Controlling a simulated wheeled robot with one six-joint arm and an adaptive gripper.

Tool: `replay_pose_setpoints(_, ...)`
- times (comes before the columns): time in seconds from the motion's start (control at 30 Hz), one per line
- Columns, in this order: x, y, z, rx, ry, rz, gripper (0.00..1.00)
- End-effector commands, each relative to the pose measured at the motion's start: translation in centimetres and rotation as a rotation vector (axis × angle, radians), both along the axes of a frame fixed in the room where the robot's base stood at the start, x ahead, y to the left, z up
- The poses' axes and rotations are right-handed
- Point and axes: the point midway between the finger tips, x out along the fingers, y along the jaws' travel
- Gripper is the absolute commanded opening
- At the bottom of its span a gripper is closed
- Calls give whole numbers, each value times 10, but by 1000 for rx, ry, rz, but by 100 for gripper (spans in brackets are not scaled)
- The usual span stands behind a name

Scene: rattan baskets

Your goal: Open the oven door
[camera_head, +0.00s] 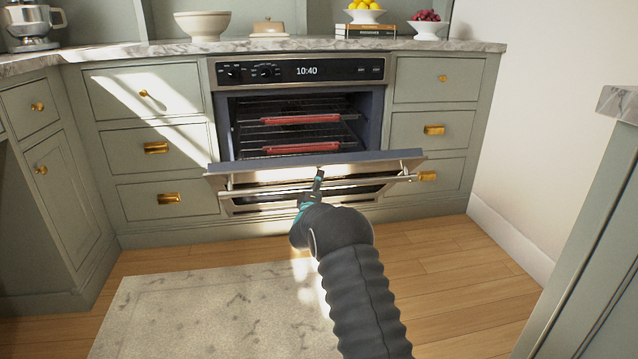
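The oven (290,110) is built into the grey-green cabinets, with a black control panel (300,71) reading 10:40. Its door (385,162) is tilted well down and outward, hinged at the bottom, so the cavity shows. Two wire racks with red front strips (302,118) are inside. The door's bar handle (392,180) runs along its front side. My gripper (319,174) is at the middle of the door, by the handle; my arm reaches up to it from below. The fingers are small and partly hidden, so I cannot tell whether they grip the handle.
Drawers with brass pulls (156,148) flank the oven. A marble counter (130,52) above holds a bowl (203,25), books (366,31) and fruit. A pale rug (200,312) lies on the wooden floor. A cabinet corner (600,240) stands at right.

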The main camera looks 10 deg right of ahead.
Motion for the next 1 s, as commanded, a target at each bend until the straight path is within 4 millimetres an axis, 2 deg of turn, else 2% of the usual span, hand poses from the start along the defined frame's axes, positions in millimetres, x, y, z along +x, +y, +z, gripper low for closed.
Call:
replay_pose_setpoints(0.47, -4, 2, 3, -1, -6, -1, 51)
replay_pose_setpoints(0.67, -27, 12, -5, -1, -5, 1, 51)
replay_pose_setpoints(1.0, -85, 46, -16, -3, -17, 12, 51)
